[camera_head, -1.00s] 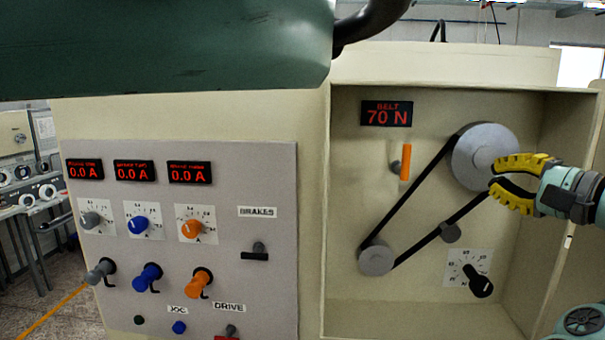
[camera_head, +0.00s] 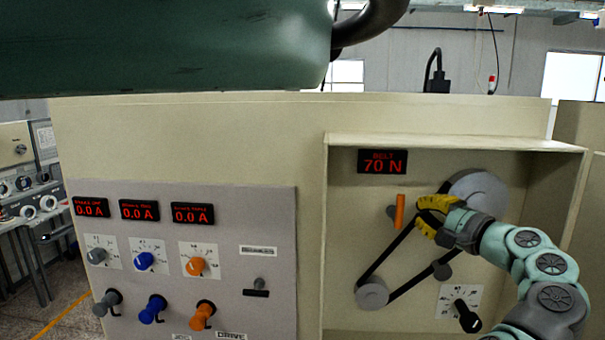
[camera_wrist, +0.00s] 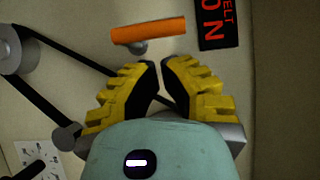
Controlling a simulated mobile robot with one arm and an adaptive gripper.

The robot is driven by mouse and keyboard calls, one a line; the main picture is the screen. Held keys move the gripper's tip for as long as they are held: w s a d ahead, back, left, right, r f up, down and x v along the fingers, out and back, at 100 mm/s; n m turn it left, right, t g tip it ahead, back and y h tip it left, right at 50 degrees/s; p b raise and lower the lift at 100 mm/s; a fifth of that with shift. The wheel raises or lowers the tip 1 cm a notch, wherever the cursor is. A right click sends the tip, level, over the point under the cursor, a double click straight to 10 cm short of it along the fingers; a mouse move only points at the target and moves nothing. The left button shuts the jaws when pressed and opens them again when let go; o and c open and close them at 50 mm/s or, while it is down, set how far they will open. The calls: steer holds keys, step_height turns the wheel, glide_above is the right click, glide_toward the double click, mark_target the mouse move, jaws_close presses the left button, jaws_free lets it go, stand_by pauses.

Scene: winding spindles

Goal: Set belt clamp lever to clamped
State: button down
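The belt clamp lever is likely the orange lever (camera_head: 400,211) on a grey pivot, on the back wall of the recess below the red BELT display (camera_head: 382,161), which reads 70 N. The lever stands upright in the head view. In the wrist view the orange lever (camera_wrist: 148,30) lies across the top, just beyond my fingertips. My gripper (camera_head: 424,214) has yellow fingers and is just right of the lever, in front of the belt. In the wrist view my gripper (camera_wrist: 160,75) has a small gap between its fingertips, with nothing held. It does not visibly touch the lever.
A black belt (camera_head: 387,250) runs between a large upper pulley (camera_head: 480,187) and a small lower pulley (camera_head: 372,294). A black knob (camera_head: 467,316) sits at lower right. A panel with several knobs (camera_head: 180,235) is at left. The recess has side walls.

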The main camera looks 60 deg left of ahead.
steer(key=shift+s+a+p, duration=0.4)
steer(key=shift+s+a, duration=0.2)
steer(key=shift+a, duration=0.1)
steer(key=shift+w+f+b, duration=0.1)
steer(key=shift+b, duration=0.3)
